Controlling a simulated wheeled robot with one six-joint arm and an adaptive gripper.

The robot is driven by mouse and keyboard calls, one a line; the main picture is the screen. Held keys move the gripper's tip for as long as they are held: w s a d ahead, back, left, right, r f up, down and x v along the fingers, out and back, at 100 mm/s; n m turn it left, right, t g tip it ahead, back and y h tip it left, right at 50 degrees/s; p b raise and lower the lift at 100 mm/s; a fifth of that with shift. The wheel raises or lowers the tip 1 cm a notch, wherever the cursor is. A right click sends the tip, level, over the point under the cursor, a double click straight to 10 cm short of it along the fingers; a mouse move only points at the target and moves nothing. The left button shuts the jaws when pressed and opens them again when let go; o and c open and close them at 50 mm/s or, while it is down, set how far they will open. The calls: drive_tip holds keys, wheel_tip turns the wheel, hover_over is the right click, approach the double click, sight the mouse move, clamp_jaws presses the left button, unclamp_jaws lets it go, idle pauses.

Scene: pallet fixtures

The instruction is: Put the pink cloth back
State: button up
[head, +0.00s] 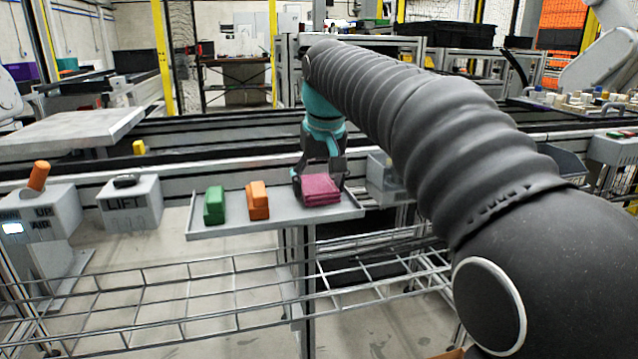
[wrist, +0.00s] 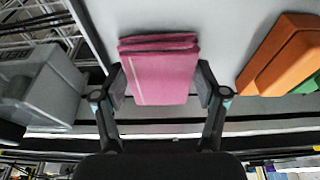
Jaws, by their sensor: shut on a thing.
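The pink cloth (head: 320,190) is a folded stack at the right end of a grey shelf tray (head: 232,229). My gripper (head: 322,180) is over it from behind and above, with a finger at each side of the cloth. In the wrist view the folded cloth (wrist: 163,72) sits between the two fingertips of my gripper (wrist: 161,85), which are shut on its sides. The cloth looks level with the tray surface; I cannot tell whether it touches the tray.
An orange block-like item (head: 258,201) and a green one (head: 214,206) stand on the tray to the left. A grey box labelled LIFT (head: 130,205) is further left. A wire rack (head: 160,305) runs below the tray.

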drive_tip(key=shift+f, duration=0.3)
drive_tip(key=o, duration=1.3)
drive_tip(key=shift+b, duration=0.4)
drive_tip(key=a+p+v, duration=0.1)
drive_tip(key=p+v, duration=0.2)
drive_tip(key=v, duration=1.1)
drive_tip(key=shift+d, duration=0.4)
drive_tip(key=shift+s, duration=0.15)
drive_tip(key=s+d+f+m+t, duration=0.1)
drive_tip(key=s+d+f+m, duration=0.1)
drive_tip(key=s+d+f, duration=1.1)
drive_tip(key=s+f, duration=0.4)
drive_tip(key=f, duration=0.1)
drive_tip(key=s+d+f+m+t, duration=0.1)
drive_tip(key=s+d+f, duration=0.1)
drive_tip(key=s+f, duration=0.5)
wheel_tip(320, 180, down, 2)
drive_tip(key=shift+d+f+t+h, duration=0.2)
drive_tip(key=shift+d+t+h, duration=0.1)
drive_tip(key=shift+d+h, duration=0.1)
